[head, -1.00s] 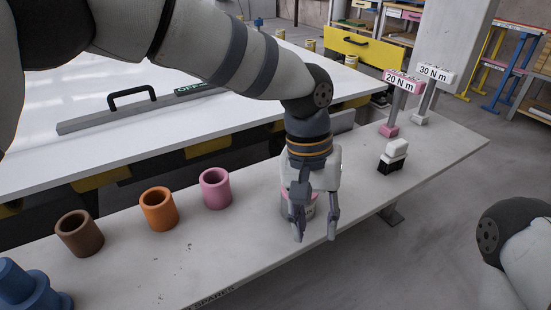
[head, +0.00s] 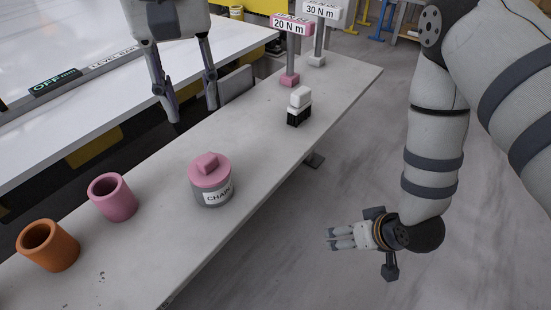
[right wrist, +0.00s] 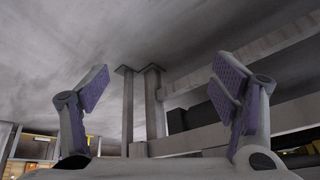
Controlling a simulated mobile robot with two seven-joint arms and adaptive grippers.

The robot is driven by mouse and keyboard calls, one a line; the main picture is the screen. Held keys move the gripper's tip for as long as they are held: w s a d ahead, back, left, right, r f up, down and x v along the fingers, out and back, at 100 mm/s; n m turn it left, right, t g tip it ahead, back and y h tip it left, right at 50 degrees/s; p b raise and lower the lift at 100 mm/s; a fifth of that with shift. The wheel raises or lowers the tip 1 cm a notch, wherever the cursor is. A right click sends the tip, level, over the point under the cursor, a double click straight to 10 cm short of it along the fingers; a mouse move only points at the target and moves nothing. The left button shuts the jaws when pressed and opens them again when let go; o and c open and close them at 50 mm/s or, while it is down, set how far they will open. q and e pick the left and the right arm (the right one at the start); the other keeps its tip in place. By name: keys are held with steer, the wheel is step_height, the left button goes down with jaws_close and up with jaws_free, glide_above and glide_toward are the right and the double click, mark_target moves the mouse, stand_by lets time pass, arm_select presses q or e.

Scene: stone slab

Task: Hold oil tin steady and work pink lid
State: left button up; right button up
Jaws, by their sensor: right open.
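The oil tin (head: 213,193) is a squat grey can with a white label reading "CHAIN". It stands upright on the stone slab. Its pink lid (head: 209,170) with a raised knob sits on top. My left gripper (head: 192,115) is open and empty, up and to the left of the tin in the head view, its fingers apart and not touching it. My right gripper (head: 329,238) is off the slab's front side, to the right of the tin and clear of it. The right wrist view shows its fingers (right wrist: 160,80) spread with nothing between them.
A pink cup (head: 112,198) and an orange cup (head: 47,246) stand left of the tin. A black and white block (head: 299,106) and the "20 N m" (head: 290,25) and "30 N m" (head: 322,11) posts stand toward the far end. The slab (head: 255,150) is bare around the tin.

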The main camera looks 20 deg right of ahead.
mark_target(216, 182)
steer(key=w+d+r+t, duration=0.3)
steer(key=w+r+t, duration=0.3)
steer(key=w+r, duration=0.85)
steer(key=w+a+r+n+t+y, duration=0.1)
steer(key=w+a+r+n+y, duration=0.1)
steer(key=w+r, duration=0.2)
steer(key=s+a+n+y, duration=0.1)
steer(key=a+n+y, duration=0.1)
steer(key=a, duration=0.1)
steer(key=a+r+n+g+y, duration=0.1)
steer(key=a+n+y, duration=0.1)
steer(key=a, duration=0.1)
steer(key=s+a+n+g+y, duration=0.1)
steer(key=a+n+y, duration=0.1)
steer(key=a, duration=0.1)
steer(key=shift+s+a+r+y, duration=0.3)
steer(key=shift+a+y, duration=0.05)
steer(key=shift+y, duration=0.05)
steer(key=s+a+n+g+y, duration=0.4)
steer(key=s+a+n+g, duration=0.3)
steer(key=s+n, duration=0.1)
steer(key=x, duration=1.1)
steer(key=shift+w+a+f, duration=0.15)
steer(key=shift+w+a, duration=0.05)
steer(key=shift+a, duration=0.1)
steer(key=shift+c, duration=0.5)
steer(key=c, duration=1.7)
